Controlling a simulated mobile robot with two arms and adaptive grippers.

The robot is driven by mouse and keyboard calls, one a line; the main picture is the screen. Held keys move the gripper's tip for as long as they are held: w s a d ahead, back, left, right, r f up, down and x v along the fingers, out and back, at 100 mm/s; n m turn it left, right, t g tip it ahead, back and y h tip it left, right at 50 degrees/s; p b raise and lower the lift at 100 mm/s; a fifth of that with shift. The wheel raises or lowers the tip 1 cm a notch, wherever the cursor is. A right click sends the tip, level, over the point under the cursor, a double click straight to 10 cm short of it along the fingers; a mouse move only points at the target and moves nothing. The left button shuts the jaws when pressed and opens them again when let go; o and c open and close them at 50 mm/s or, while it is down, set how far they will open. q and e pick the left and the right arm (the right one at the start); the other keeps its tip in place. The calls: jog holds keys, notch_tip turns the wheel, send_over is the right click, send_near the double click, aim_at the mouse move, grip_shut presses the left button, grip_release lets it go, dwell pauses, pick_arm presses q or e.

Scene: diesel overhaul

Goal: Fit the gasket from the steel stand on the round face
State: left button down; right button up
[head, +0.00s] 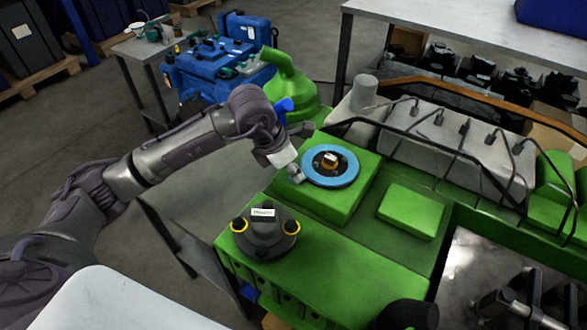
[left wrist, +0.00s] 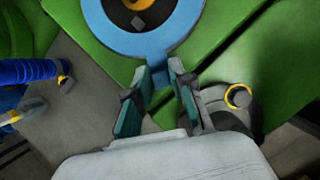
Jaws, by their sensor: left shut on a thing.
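The blue ring gasket (head: 352,171) lies over the round face (head: 319,156) on the raised green block, framing its dark disc and orange centre. The gasket (left wrist: 103,32) also shows in the left wrist view around the dark disc (left wrist: 112,14). My left gripper (head: 295,172) is at the near left edge of the ring. In the left wrist view its fingers (left wrist: 161,76) are shut on the gasket's small blue tab. I cannot tell whether the ring touches the face. A grey steel stand (head: 215,165) stands left of the engine, partly behind my arm.
A dark round cap with yellow rings (head: 264,233) stands on the green engine, near the left gripper. Pipes and a grey cover (head: 440,140) rise on the right. Dark jointed parts (head: 530,300) at lower right may be my right gripper.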

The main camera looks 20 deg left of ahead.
pick_arm(q)
jog(key=shift+s+f, duration=0.1)
jog(key=shift+f, duration=0.05)
jog(key=c, duration=0.9)
grip_release()
jog(key=v, duration=1.2)
